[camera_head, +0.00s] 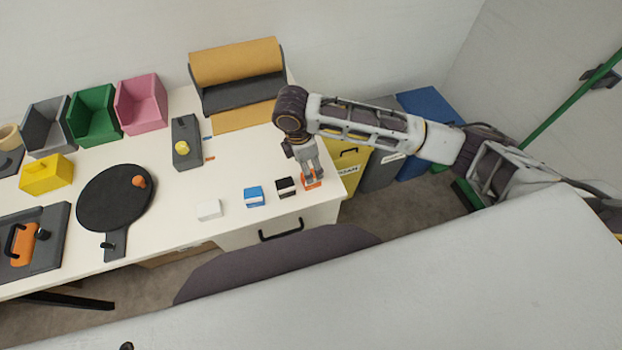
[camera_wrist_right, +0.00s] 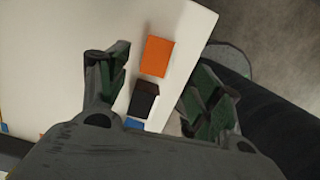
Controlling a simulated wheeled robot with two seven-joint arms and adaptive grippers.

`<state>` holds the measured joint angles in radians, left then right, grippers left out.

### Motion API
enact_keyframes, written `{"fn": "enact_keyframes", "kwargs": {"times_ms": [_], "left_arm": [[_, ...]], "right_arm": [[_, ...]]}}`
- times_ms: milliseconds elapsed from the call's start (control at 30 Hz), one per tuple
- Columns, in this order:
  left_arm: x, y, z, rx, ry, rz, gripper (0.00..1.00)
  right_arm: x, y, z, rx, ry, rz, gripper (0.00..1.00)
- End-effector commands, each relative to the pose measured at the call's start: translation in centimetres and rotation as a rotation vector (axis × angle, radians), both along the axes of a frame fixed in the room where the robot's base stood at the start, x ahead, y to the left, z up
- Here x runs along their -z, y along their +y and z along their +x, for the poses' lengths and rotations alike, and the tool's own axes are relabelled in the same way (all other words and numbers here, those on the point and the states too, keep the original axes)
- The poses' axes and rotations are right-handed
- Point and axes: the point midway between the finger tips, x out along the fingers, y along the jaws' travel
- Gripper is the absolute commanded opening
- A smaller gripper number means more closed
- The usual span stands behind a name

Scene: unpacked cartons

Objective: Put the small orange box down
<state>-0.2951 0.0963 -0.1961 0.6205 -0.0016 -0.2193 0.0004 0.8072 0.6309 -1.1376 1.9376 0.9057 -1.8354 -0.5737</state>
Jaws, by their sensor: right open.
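The small orange box (camera_head: 313,183) stands on the white table near its right front corner, at the end of a row of small boxes. My right gripper (camera_head: 311,172) is just above it in the head view and partly covers it. In the right wrist view the orange box (camera_wrist_right: 157,56) lies on the white surface, apart from both fingers. My right gripper (camera_wrist_right: 158,90) is open, with its fingers spread to either side of the boxes. My left gripper is not in view.
A black box (camera_head: 286,187), a blue box (camera_head: 254,196) and a white box (camera_head: 209,210) stand left of the orange one. A black paddle (camera_head: 105,199) lies farther left. A paper roll stand (camera_head: 237,75) is at the back. The table's right edge (camera_head: 343,187) is close.

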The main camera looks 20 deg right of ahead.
Motion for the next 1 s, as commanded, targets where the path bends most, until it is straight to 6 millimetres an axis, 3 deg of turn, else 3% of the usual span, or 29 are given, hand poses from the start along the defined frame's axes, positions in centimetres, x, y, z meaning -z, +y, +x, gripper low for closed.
{"fn": "enact_keyframes", "kwargs": {"times_ms": [200, 667, 1000], "left_arm": [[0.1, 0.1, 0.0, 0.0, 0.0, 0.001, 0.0], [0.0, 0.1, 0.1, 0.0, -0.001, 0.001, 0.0], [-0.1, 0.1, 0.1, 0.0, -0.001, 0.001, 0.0]], "right_arm": [[1.8, -0.3, 0.0, 0.0, 0.001, -0.001, 0.65], [2.2, -0.3, 0.0, 0.0, 0.001, -0.001, 0.65], [5.4, -0.8, 0.3, 0.0, 0.002, -0.001, 0.65]]}}
